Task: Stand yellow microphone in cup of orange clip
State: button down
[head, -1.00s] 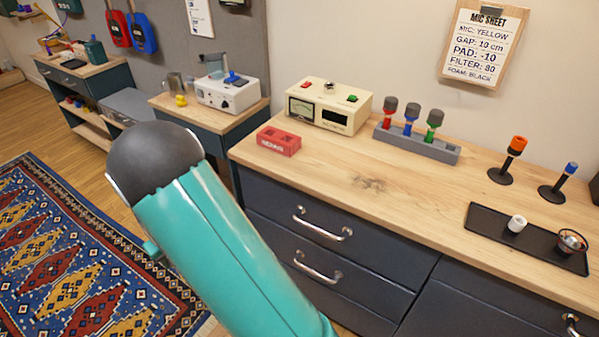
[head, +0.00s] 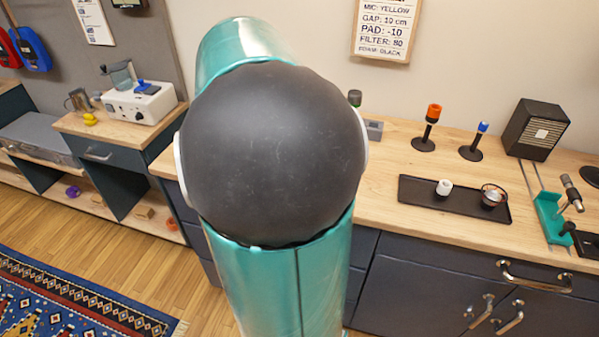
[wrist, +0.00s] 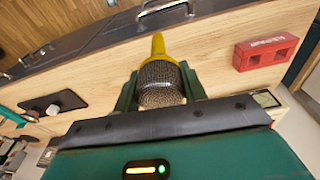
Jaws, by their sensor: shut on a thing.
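The yellow microphone (wrist: 158,46) shows in the wrist view, with its grey mesh head (wrist: 160,84) between the two green fingers of my gripper (wrist: 160,92). My gripper is shut on it, and the yellow body points away from the wrist camera. The orange clip (head: 433,112) stands upright on a black round base on the wooden counter in the head view, right of my arm. Its cup's inside is not clear to see. In the head view my gripper and the microphone are hidden behind my arm.
A blue-topped stand (head: 482,128) is close right of the orange clip. A black tray (head: 420,197) with a white roll (head: 444,188) lies in front. A black speaker box (head: 535,130) and a teal holder (head: 550,222) are further right. A red block (wrist: 265,52) shows in the wrist view.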

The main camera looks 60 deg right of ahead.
jog(key=s+d+r+m, duration=0.2)
jog(key=s+r+m, duration=0.25)
jog(key=s, duration=0.55)
jog(key=w+d+f, duration=0.2)
jog(key=d+f, duration=0.4)
jog(key=w+d+f, duration=0.2)
jog(key=d+f, duration=0.4)
jog(key=d, duration=0.1)
jog(key=shift+w+f+g, duration=0.25)
jog(key=shift+w+g, duration=0.05)
jog(key=shift+n, duration=0.25)
jog(key=c, duration=0.8)
grip_release()
jog(key=shift+f, duration=0.15)
